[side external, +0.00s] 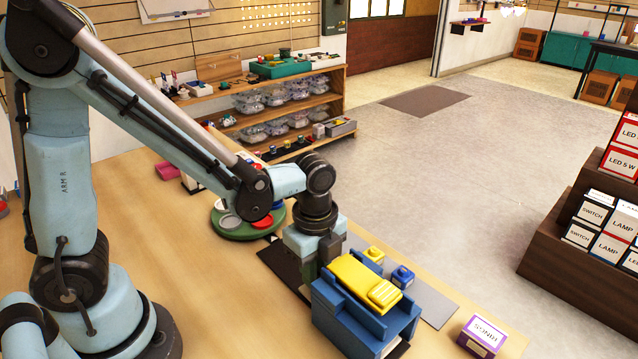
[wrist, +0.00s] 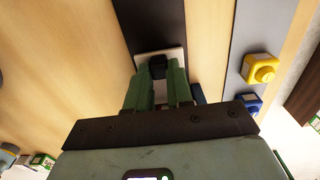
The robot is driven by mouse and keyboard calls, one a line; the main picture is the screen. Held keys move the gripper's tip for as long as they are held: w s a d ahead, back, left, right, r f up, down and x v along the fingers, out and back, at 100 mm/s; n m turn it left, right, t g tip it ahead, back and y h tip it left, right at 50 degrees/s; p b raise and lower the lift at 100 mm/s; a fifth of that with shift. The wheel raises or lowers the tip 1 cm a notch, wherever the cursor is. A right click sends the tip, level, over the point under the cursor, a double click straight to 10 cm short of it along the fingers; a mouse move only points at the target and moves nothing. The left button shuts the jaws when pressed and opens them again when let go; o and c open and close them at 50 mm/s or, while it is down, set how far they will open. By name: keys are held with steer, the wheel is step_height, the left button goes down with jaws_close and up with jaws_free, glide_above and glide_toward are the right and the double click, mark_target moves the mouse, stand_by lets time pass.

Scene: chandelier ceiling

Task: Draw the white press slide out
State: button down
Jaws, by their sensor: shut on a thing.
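The press (side external: 345,310) is a blue block with a yellow top part (side external: 368,282), standing on the table in the side view. In the wrist view, a white plate (wrist: 178,53), which looks like the slide, lies under my fingers with a dark knob (wrist: 157,66) on it. My gripper (wrist: 157,82) points down at the press's back left side and is shut on the knob, with a green finger on each side. Its fingertips are hidden behind the press in the side view. Only a bit of blue press (wrist: 198,92) shows in the wrist view; how far the slide sticks out is unclear.
A yellow block (side external: 374,254) and a blue block (side external: 402,277) stand on a grey mat right of the press. A purple box (side external: 482,335) sits at the table's right edge. A green round tray (side external: 246,226) lies behind my gripper.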

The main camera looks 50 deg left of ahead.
steer(key=a, duration=1.3)
steer(key=shift+a, duration=0.3)
steer(key=c, duration=1)
jaws_free()
steer(key=shift+d, duration=0.1)
step_height(320, 180, up, 12)
steer(key=shift+r, duration=0.15)
steer(key=shift+r, duration=2.4)
